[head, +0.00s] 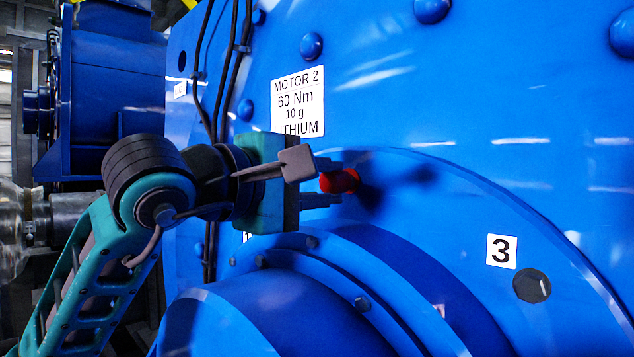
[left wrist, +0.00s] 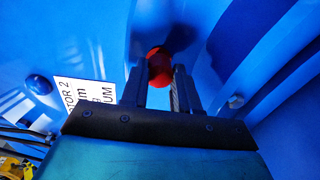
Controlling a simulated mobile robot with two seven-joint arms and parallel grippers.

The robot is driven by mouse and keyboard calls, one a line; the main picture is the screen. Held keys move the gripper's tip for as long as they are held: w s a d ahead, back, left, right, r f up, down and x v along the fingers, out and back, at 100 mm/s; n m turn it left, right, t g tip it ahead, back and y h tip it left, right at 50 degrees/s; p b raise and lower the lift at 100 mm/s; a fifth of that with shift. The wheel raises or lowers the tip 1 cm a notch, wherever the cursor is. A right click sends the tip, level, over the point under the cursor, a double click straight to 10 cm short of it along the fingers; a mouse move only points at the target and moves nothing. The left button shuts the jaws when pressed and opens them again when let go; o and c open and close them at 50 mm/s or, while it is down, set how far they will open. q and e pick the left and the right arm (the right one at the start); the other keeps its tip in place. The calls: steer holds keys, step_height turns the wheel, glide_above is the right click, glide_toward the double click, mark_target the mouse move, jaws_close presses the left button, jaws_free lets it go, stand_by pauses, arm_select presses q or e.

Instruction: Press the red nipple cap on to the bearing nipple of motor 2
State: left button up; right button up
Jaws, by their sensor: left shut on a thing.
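The red nipple cap (head: 340,181) is at the fingertips of my left gripper (head: 328,182), close to the blue face of motor 2 (head: 430,110). In the left wrist view the cap (left wrist: 159,66) sits between the two fingertips (left wrist: 160,80), and the fingers are shut on it. The bearing nipple is not visible; the cap and fingers may hide it. I cannot tell whether the cap touches the nipple or the motor face. My right gripper is not in view.
A white label (head: 298,101) reads motor 2, 60 Nm, 10 g, lithium. A tag with 3 (head: 501,251) is beside a dark round plug (head: 532,286). Black cables (head: 222,90) run down the left side. A round blue housing (head: 290,310) bulges out below the gripper.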

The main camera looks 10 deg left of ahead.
arm_select(q)
steer(key=shift+w+d, duration=0.15)
steer(key=shift+w, duration=0.05)
steer(key=o, duration=1.1)
steer(key=shift+c, duration=0.2)
steer(key=v, duration=1.2)
steer(key=shift+s+a+b, duration=0.2)
steer(key=shift+s+b, duration=0.15)
steer(key=shift+b, duration=0.1)
